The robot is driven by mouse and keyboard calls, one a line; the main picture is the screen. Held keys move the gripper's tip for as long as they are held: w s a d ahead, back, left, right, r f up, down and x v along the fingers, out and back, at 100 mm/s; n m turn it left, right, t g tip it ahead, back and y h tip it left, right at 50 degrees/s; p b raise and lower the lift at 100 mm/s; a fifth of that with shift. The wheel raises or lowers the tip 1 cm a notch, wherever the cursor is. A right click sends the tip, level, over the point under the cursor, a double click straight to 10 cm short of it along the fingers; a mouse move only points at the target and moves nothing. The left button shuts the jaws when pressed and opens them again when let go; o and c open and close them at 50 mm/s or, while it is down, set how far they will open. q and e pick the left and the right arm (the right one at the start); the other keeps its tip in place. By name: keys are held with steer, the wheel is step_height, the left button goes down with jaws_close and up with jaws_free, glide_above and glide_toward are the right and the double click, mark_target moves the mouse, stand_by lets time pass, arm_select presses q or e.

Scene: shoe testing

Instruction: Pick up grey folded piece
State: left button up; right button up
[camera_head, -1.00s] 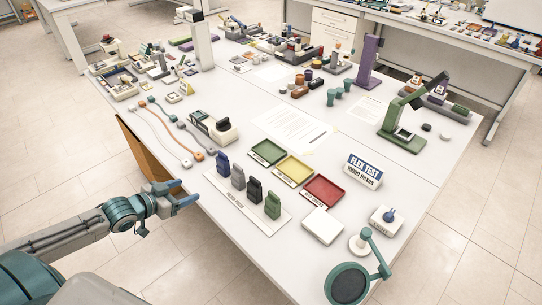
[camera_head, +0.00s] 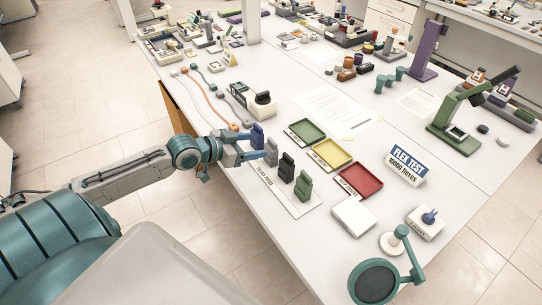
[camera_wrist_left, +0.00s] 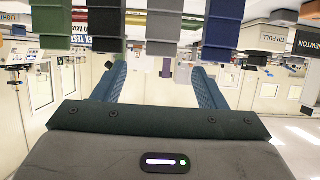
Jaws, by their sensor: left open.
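The grey folded piece (camera_head: 271,152) stands upright on a white strip (camera_head: 262,182) near the table's left edge, between a blue folded piece (camera_head: 257,136) and a black one (camera_head: 286,167). A green folded piece (camera_head: 303,186) stands at the strip's near end. My left gripper (camera_head: 256,150) is open and empty, at the outer side of the grey and blue pieces. In the left wrist view the grey piece (camera_wrist_left: 162,22) hangs at the top, roughly centred between and beyond the open fingers (camera_wrist_left: 160,78). Contact cannot be told. My right gripper is not in view.
Green (camera_head: 306,132), yellow (camera_head: 332,154) and red (camera_head: 360,180) trays lie beyond the strip. A white box (camera_head: 353,216) and a FLEX TEST sign (camera_head: 407,167) stand to the right. A device with a dark knob (camera_head: 262,103) lies behind the blue piece.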

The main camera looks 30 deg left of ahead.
mark_target(271, 141)
arm_select(q)
steer(key=shift+r+p+x, duration=0.2)
steer(key=shift+p+x, duration=0.2)
steer(key=shift+x, duration=2.25)
steer(key=shift+f, duration=0.1)
steer(key=shift+a, duration=0.1)
steer(key=c, duration=1.3)
